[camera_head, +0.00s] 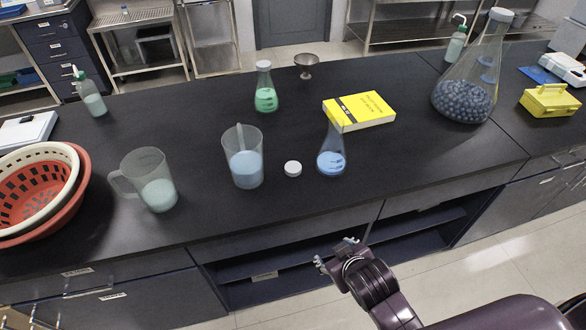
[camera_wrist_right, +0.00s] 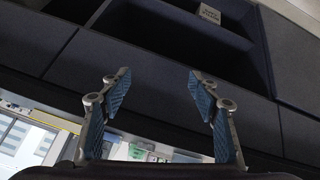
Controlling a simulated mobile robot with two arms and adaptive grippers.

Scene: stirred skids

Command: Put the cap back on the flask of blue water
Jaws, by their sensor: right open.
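The flask of blue water (camera_head: 332,159) stands upright and uncapped on the black bench, near its front edge. A white cap (camera_head: 293,168) lies on the bench just left of the flask, apart from it. My right gripper (camera_head: 335,252) is in front of the bench, below and nearer than the flask and cap. It is open and empty; its two blue-padded fingers (camera_wrist_right: 158,88) stand apart in the right wrist view, facing the dark cabinet shelves. My left gripper is not in view.
Left of the cap stands a beaker of blue liquid (camera_head: 246,170) with a rod, then a jug (camera_head: 153,189) and baskets (camera_head: 38,190). Behind are a capped green flask (camera_head: 265,95), a yellow book (camera_head: 359,111) and a large flask of dark balls (camera_head: 466,95). Bench front is clear.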

